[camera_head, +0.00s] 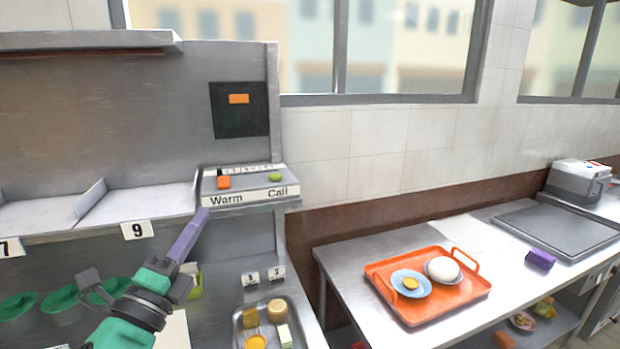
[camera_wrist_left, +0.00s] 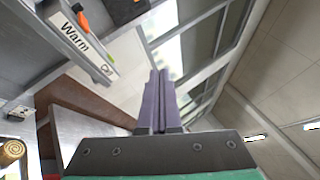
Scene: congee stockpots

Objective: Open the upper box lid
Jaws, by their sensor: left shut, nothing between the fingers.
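My left gripper (camera_head: 201,214) reaches in from the lower left, its purple fingers shut and empty. The fingertips point up and right, just below the left end of the Warm/Call panel (camera_head: 250,194); I cannot tell whether they touch it. In the left wrist view the closed fingers (camera_wrist_left: 159,75) point away from the camera, with the Warm end of the panel (camera_wrist_left: 85,45) to their left. I cannot clearly make out which thing is the upper box or its lid. A grey box-like appliance (camera_head: 578,184) stands at the far right of the counter. My right gripper is not in view.
The steel shelf (camera_head: 140,206) with number tags is left of the panel. Below are green bowls (camera_head: 62,298) and a metal tray (camera_head: 291,338) with food pieces. An orange tray (camera_head: 430,313) with two dishes and a purple block (camera_head: 540,259) are on the right counter.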

